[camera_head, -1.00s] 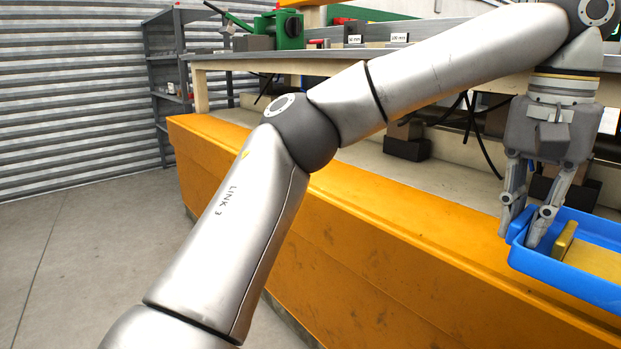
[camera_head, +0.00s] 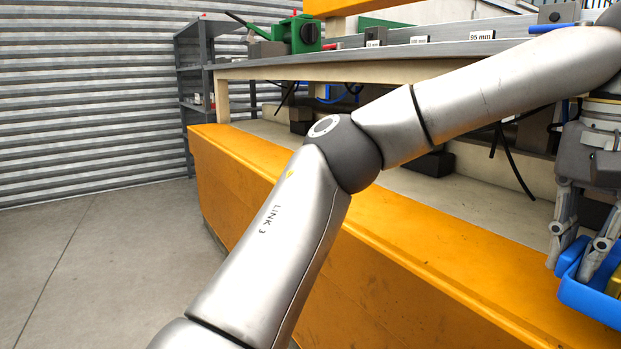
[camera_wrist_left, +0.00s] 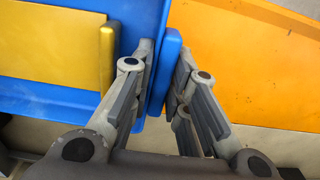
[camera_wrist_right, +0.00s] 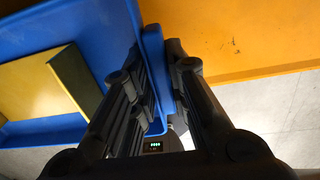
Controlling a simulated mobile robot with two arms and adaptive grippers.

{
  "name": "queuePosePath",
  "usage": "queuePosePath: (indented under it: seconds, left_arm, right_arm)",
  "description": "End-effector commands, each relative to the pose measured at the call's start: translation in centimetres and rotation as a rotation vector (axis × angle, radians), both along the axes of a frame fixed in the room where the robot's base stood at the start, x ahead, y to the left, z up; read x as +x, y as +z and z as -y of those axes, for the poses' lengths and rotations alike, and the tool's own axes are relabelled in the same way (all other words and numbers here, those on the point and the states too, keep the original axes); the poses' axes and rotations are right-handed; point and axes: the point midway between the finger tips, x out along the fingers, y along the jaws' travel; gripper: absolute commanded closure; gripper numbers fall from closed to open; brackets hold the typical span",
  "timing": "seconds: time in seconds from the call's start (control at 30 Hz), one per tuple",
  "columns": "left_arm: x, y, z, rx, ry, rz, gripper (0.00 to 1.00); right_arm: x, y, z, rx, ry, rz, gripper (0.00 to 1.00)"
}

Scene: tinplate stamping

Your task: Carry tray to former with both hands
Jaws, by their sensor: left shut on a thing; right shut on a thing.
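The blue tray (camera_head: 590,298) shows at the right edge of the head view, cut off by the frame. It holds a yellow block with a raised end (camera_wrist_left: 60,52), also seen in the right wrist view (camera_wrist_right: 35,85). My left gripper (camera_head: 572,270) points down and is shut on the tray's end wall, with one finger on each side of it in the left wrist view (camera_wrist_left: 163,90). My right gripper (camera_wrist_right: 160,85) is shut on another wall of the tray in the right wrist view. It is outside the head view.
An orange-fronted bench (camera_head: 400,235) runs beside the tray, with a lower shelf holding dark blocks and cables. Its upper top carries a green machine (camera_head: 298,34) and size labels such as 95 mm (camera_head: 482,36). Grey shelving (camera_head: 200,80) stands behind. The floor (camera_head: 90,260) at left is clear.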

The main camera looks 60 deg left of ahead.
Motion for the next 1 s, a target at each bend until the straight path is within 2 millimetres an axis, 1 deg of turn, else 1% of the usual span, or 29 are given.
queuePosePath:
  seconds: [0.03,0.27,1.0]
  left_arm:
    - [0.0,-0.2,-0.3,0.006,0.006,-0.002,1.0]
    - [0.0,-1.0,-0.3,0.006,0.006,-0.002,1.0]
    - [0.0,-4.5,-0.3,0.006,0.006,-0.001,1.0]
  right_arm:
    - [0.0,-0.2,0.3,-0.006,-0.006,-0.001,1.0]
    - [0.0,-1.0,0.3,-0.006,-0.006,-0.001,1.0]
    - [0.0,-4.5,0.3,-0.006,-0.006,-0.001,1.0]
